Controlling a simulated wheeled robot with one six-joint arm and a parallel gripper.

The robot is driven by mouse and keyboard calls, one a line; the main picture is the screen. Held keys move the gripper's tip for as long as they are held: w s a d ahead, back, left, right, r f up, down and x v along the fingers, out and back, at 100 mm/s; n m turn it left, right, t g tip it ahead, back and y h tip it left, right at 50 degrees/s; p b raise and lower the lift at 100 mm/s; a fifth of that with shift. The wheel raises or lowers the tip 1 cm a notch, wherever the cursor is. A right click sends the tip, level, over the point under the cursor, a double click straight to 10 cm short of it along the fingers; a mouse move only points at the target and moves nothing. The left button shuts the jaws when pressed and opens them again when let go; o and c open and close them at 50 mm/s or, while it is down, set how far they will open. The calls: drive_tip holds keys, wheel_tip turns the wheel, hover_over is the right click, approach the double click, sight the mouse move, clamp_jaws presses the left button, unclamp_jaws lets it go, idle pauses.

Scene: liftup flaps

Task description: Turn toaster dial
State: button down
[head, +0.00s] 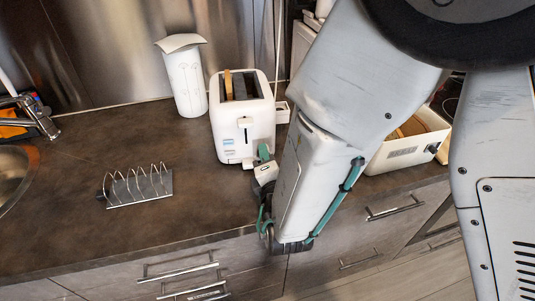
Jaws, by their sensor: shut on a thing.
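A white toaster (229,135) stands upright on the dark counter, with a brown bread slice (228,84) in one of its slots. A lever (245,122) and small blue markings show on its front face. My gripper (264,156), with teal fingertips, is at the lower right of the toaster's front, right up against it. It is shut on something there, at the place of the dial. The dial itself is hidden behind the fingers, so its angle cannot be told. My arm comes in from the upper right and covers the counter beside the toaster.
A white pitcher-like container (186,84) stands left of the toaster. A metal toast rack (140,187) lies on the open counter at front left. A sink (12,170) is at far left. Drawers with handles are below.

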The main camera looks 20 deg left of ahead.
drive_tip(key=m, duration=0.5)
drive_tip(key=shift+f, duration=0.1)
drive_tip(key=shift+m+y, duration=0.3)
drive_tip(key=shift+m, duration=0.1)
idle(0.3)
drive_tip(key=c, duration=1.3)
unclamp_jaws()
drive_tip(key=shift+o, duration=0.2)
drive_tip(key=shift+s+d, duration=0.1)
